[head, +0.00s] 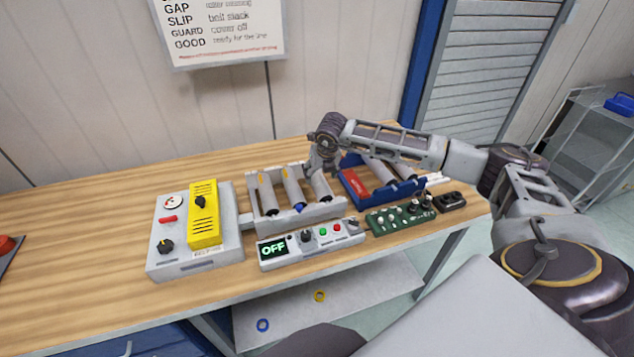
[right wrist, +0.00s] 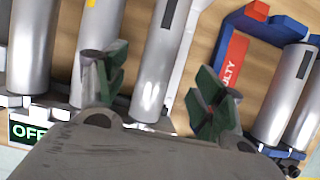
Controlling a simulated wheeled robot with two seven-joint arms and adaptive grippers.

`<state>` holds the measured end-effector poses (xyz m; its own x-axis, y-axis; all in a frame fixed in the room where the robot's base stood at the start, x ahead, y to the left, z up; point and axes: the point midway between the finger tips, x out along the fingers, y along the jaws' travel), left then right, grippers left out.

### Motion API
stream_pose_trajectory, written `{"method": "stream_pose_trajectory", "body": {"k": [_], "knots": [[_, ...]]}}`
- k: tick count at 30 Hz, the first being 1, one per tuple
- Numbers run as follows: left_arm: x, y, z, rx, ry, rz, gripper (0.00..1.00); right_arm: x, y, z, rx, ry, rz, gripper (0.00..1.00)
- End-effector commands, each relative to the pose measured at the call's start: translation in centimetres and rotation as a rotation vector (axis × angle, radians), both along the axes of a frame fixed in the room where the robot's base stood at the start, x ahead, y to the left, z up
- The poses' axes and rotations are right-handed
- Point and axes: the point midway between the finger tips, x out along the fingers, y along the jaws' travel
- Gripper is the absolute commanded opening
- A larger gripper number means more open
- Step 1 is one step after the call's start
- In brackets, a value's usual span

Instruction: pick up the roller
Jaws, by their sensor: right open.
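A grey conveyor section (head: 312,216) on the bench holds three grey rollers: a left one (head: 266,194), a middle one (head: 291,188) and a right one (head: 322,188). A blue bit shows at the near end of the middle roller. My right gripper (head: 321,165) is above the right roller and hides its far part. In the right wrist view, my open green-padded fingers (right wrist: 160,92) lie on either side of the right roller (right wrist: 163,60), with nothing clamped. Contact cannot be told. My left gripper is out of view.
A blue tray (head: 386,197) with a red label and more rollers stands right of the conveyor. In front are an "OFF" control panel (head: 312,252) and a green board (head: 385,220). A yellow-covered box (head: 193,262) stands left. The bench's far left is mostly clear.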

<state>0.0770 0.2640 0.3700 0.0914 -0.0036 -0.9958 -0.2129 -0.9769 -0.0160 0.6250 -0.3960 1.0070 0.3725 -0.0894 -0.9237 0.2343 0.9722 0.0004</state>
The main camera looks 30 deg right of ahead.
Motion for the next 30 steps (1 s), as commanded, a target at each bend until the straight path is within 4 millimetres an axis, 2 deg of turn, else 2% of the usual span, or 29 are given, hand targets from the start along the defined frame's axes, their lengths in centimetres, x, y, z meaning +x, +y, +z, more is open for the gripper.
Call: {"method": "stream_pose_trajectory", "body": {"k": [6, 20, 30], "knots": [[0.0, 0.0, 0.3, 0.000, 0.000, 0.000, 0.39, 0.5, -0.1, -1.3, 0.000, 0.001, 0.001, 0.69], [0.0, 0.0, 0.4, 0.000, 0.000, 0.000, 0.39, 0.6, -0.1, -1.7, 0.000, 0.002, 0.001, 0.69], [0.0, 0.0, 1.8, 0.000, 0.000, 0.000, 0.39, 1.7, -0.3, -4.4, 0.000, 0.002, 0.000, 0.69]]}}
